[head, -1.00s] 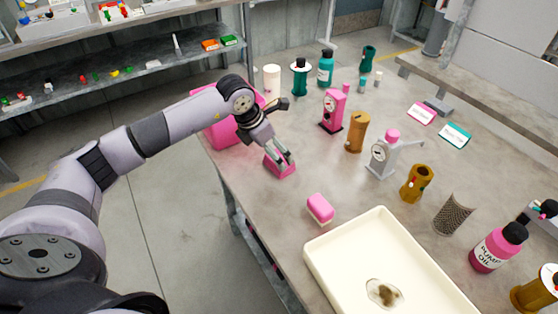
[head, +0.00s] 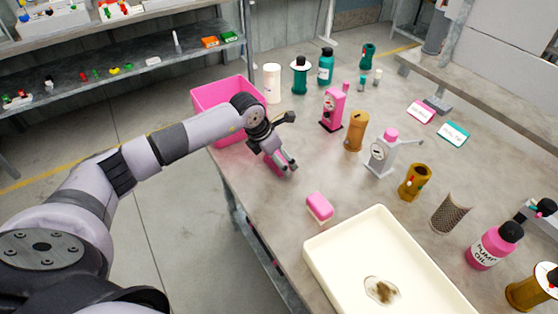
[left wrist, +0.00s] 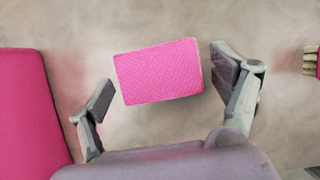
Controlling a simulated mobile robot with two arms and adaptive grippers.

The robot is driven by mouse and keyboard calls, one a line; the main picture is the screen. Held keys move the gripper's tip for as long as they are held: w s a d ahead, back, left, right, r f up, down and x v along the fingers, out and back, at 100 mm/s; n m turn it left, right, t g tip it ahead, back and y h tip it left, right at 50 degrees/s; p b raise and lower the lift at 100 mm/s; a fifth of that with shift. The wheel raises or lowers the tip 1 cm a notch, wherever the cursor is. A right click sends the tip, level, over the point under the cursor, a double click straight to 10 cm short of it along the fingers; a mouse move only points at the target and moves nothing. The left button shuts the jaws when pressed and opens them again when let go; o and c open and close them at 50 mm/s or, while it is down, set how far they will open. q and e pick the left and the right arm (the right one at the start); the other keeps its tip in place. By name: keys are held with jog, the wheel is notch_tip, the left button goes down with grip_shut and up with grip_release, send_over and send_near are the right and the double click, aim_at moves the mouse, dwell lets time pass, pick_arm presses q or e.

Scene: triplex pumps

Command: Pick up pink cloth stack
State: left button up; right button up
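The pink cloth stack (left wrist: 158,72) is a bright pink, textured rectangular block on the grey table in the left wrist view. It lies between the two fingers of my left gripper (left wrist: 168,98), with bare table showing on both sides, so the fingers are apart from it. In the head view my left gripper (head: 282,163) is low over the table's left edge, pointing down, and hides most of the stack. The left gripper is open. My right gripper is not in view.
A pink bin (head: 226,92) stands at the table's far left corner, close beside the gripper. Pink pump (head: 333,108), brown cylinder (head: 356,131) and several bottles stand to the right.

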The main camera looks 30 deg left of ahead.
pick_arm(q)
jog(key=c, duration=0.7)
jog(key=shift+r, duration=0.15)
notch_tip(320, 180, up, 20)
jog(key=shift+f+b, duration=0.1)
jog(key=shift+b, duration=0.95)
jog(key=o, duration=0.5)
jog(key=shift+c, duration=0.2)
jog(key=c, duration=0.5)
jog(key=shift+o, duration=0.2)
jog(key=shift+f, duration=0.1)
